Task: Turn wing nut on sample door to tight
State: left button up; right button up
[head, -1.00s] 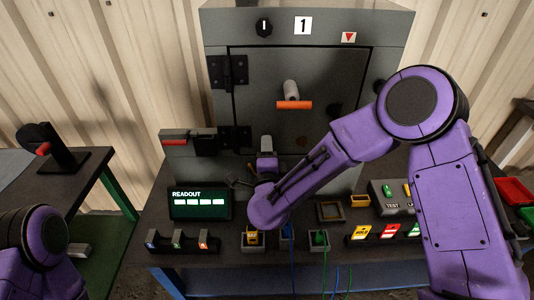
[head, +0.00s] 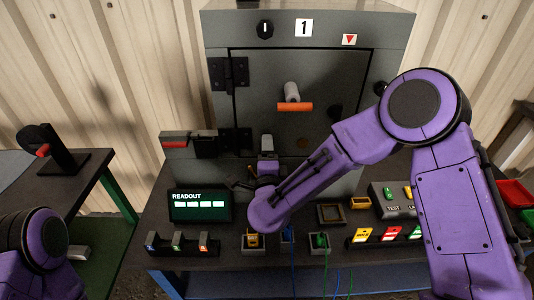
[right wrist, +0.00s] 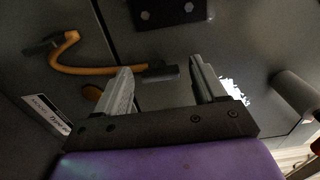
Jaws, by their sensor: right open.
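The grey enclosure's door (head: 265,75) faces me, with a grey post and orange crossbar (head: 294,105) standing out from it. A small brownish round part (head: 302,144) sits low on the door; I cannot tell for sure whether it is the wing nut. My right gripper (head: 266,143) is in front of the door's lower left part. In the right wrist view its two grey fingers (right wrist: 162,88) are apart with nothing held between them. A small orange part (right wrist: 92,92) shows beside the left finger, partly hidden. My left gripper is out of view.
A bent orange rod (right wrist: 65,55) lies close to the fingers in the right wrist view. A hinge plate (right wrist: 165,12) is above them. The readout (head: 200,205) and several small bins stand on the bench below the door. A side table (head: 70,190) stands at left.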

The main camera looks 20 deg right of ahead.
jog(key=b+v, duration=0.1)
jog(key=v, duration=0.9)
jog(key=shift+s+b, duration=0.2)
jog(key=shift+b, duration=0.15)
jog(key=shift+a, duration=0.1)
